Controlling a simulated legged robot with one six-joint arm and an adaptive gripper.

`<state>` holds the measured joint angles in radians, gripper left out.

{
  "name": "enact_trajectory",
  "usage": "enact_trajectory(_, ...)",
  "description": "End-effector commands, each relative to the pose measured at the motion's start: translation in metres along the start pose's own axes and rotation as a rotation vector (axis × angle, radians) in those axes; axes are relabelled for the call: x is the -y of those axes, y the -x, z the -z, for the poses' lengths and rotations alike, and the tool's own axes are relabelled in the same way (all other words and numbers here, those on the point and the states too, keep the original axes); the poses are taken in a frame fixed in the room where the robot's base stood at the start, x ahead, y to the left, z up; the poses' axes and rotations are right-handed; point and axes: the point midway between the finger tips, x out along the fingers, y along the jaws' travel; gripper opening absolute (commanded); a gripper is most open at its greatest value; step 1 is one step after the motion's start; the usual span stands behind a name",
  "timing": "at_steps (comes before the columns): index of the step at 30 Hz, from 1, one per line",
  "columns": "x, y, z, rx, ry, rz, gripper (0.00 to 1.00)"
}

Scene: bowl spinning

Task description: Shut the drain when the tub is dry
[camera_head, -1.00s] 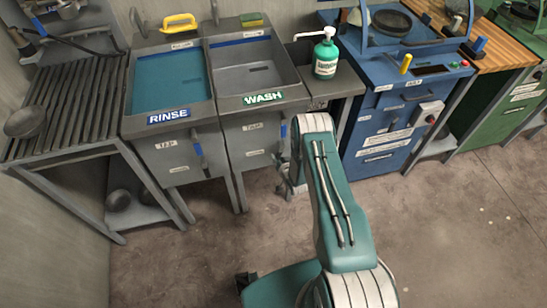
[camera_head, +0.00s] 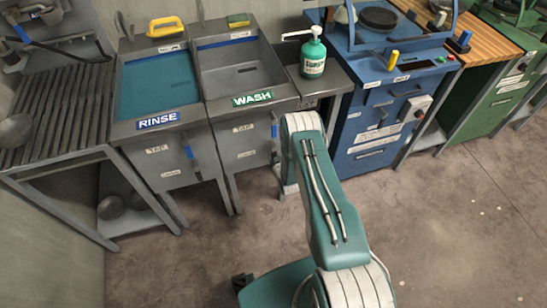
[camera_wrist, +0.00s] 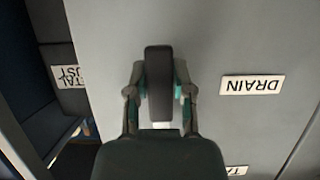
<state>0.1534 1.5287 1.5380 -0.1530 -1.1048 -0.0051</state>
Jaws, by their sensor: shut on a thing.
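The wash tub (camera_head: 252,50), labelled WASH, looks grey and empty, with a dark slot on its floor; no water shows in it. The rinse tub (camera_head: 158,84) to its left holds blue water. In the wrist view, my gripper (camera_wrist: 159,92) has a finger on each side of a dark upright bar-shaped handle (camera_wrist: 159,70) and is shut on it. The handle stands in front of a grey panel. A label reading DRAIN (camera_wrist: 252,84), upside down, is right of the handle. In the head view, my arm hides the gripper and this handle.
A green soap bottle (camera_head: 313,57) stands right of the wash tub. A blue machine (camera_head: 385,110) is further right, a slatted rack (camera_head: 55,110) at the left. Blue levers (camera_head: 188,153) are on the tub fronts.

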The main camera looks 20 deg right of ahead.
Motion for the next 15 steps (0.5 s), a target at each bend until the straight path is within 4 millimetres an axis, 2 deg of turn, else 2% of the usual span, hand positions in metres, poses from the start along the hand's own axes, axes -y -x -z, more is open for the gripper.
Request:
enact_trajectory(4, -0.0001, 0.0004, -0.0025, 0.006, 0.000, 0.000, 0.00)
enact_trajectory(5, -0.0002, 0.0005, -0.0025, 0.006, 0.000, 0.000, 0.35)
enact_trajectory(6, -0.0002, 0.0005, -0.0026, 0.006, 0.000, -0.001, 0.53)
enact_trajectory(7, -0.0002, 0.0005, -0.0025, 0.006, 0.000, -0.001, 0.66)
enact_trajectory(15, -0.0004, 0.0007, -0.0007, 0.002, -0.001, -0.001, 0.66)
